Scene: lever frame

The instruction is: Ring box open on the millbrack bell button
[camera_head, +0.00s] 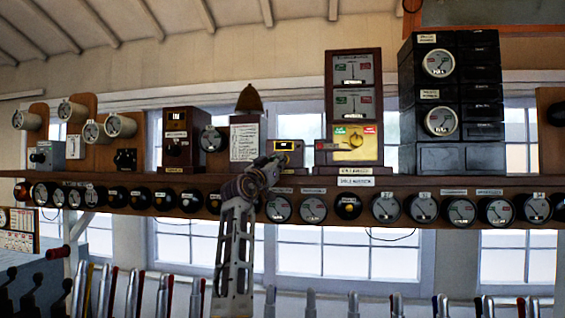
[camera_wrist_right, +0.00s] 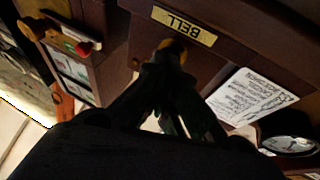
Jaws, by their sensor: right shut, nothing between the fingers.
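A small dark wooden box with a yellow label (camera_head: 287,146) stands on the shelf in the head view. In the right wrist view the label (camera_wrist_right: 185,25) reads BELL, upside down, and a round brass button (camera_wrist_right: 174,48) sits beside it. My right gripper (camera_head: 274,162) is in front of this box, with its arm rising from below. In the wrist view the gripper's fingertips (camera_wrist_right: 168,64) are together, empty, and right at the button, partly covering it. I cannot tell whether they touch it. My left gripper is not in view.
A tall instrument case (camera_head: 370,86) with dials and a yellow panel stands right of the bell box; its red knob (camera_wrist_right: 85,47) shows in the wrist view. A written card (camera_head: 243,142) is to the left. Round dials line the shelf's front (camera_head: 430,183). Levers (camera_head: 310,301) stand below.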

